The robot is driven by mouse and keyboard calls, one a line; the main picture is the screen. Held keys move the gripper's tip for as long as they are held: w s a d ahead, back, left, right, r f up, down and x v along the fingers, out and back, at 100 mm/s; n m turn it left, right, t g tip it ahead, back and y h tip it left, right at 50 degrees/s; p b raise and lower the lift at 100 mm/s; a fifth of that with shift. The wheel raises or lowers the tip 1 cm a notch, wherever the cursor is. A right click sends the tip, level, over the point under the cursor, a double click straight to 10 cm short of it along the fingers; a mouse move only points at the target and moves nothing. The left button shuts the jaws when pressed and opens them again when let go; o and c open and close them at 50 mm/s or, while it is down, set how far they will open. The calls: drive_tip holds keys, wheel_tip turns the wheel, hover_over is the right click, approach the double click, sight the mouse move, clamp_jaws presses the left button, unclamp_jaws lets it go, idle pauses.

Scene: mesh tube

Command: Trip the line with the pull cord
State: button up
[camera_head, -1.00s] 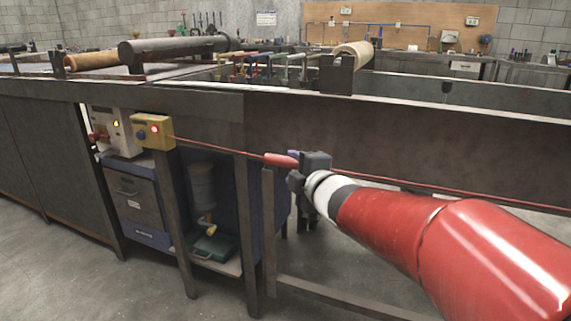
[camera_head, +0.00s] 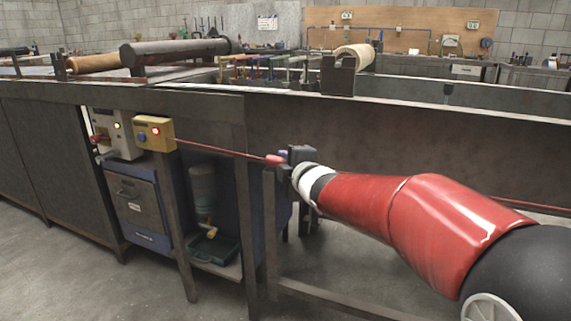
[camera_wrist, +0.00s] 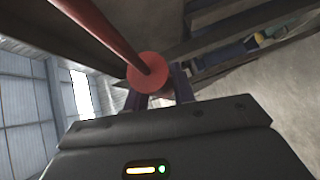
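The red pull cord (camera_head: 222,150) runs from a yellow box (camera_head: 153,133) with a lit red lamp, slanting down to the right past my gripper. A thicker red piece (camera_head: 274,160) on the cord is at my gripper (camera_head: 284,157). In the wrist view, the cord (camera_wrist: 108,32) comes from the upper left to a round red end (camera_wrist: 147,72). The purple fingers of my gripper (camera_wrist: 158,88) reach up to either side of it. The red end partly hides them, so I cannot tell whether they are pressed on the red piece.
A white box (camera_head: 112,133) with a lit amber lamp and a red knob is left of the yellow box. A dark metal conveyor frame (camera_head: 420,140) stretches across behind my arm, with legs and a low crossbar. A roller (camera_head: 175,50) lies on top. Concrete floor is open in front.

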clamp_jaws()
drive_tip(key=s+b, duration=0.1)
drive_tip(key=s+a+b, duration=0.1)
drive_tip(key=s, duration=0.1)
drive_tip(key=s+b, duration=0.1)
drive_tip(key=shift+s+a, duration=0.35)
drive_tip(key=o, duration=0.7)
unclamp_jaws()
drive_tip(key=shift+o, duration=0.2)
drive_tip(key=p+v, duration=0.2)
drive_tip(key=v, duration=0.5)
drive_tip(key=shift+s, duration=0.4)
